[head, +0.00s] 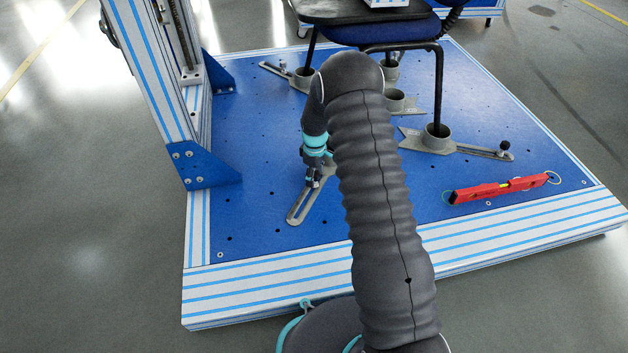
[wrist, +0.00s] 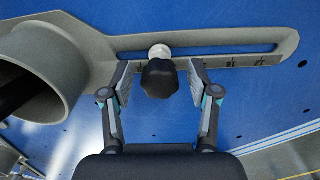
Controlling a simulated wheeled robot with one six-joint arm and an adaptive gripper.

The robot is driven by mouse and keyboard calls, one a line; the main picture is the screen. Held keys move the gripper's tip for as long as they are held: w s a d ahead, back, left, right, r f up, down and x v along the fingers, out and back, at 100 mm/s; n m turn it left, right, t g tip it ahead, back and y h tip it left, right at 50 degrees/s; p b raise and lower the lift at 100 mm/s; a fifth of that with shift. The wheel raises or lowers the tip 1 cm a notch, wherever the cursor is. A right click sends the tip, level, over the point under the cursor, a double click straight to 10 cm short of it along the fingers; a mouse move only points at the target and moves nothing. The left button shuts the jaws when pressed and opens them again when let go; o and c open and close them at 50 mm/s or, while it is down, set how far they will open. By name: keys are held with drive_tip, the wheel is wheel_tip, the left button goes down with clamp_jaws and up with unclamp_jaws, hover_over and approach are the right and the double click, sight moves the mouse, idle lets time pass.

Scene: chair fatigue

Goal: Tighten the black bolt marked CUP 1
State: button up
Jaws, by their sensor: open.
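A black knobbed bolt (wrist: 160,80) with a pale collar sits in the slot of a grey metal clamp plate (wrist: 250,46) in the wrist view. My gripper (wrist: 161,82) is open, with one finger on each side of the bolt and a gap visible on both sides. A grey cup (wrist: 75,60) with a dark chair leg inside stands left of the bolt. No CUP 1 label is readable. In the head view my gripper (head: 313,180) is down over the slotted plate (head: 304,208); the bolt there is hidden by the gripper.
The blue base plate (head: 260,215) carries a chair (head: 390,30) whose legs stand in grey cups. Another clamp (head: 436,140) with its own black bolt (head: 504,146) is on the right. A red spirit level (head: 500,188) lies at the front right. A blue-and-white upright frame (head: 150,70) stands at left.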

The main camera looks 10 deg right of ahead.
drive_tip(key=shift+n, duration=0.9)
drive_tip(key=n, duration=0.3)
drive_tip(key=shift+n, duration=0.5)
drive_tip(key=n, duration=0.4)
clamp_jaws()
drive_tip(key=shift+m, duration=2)
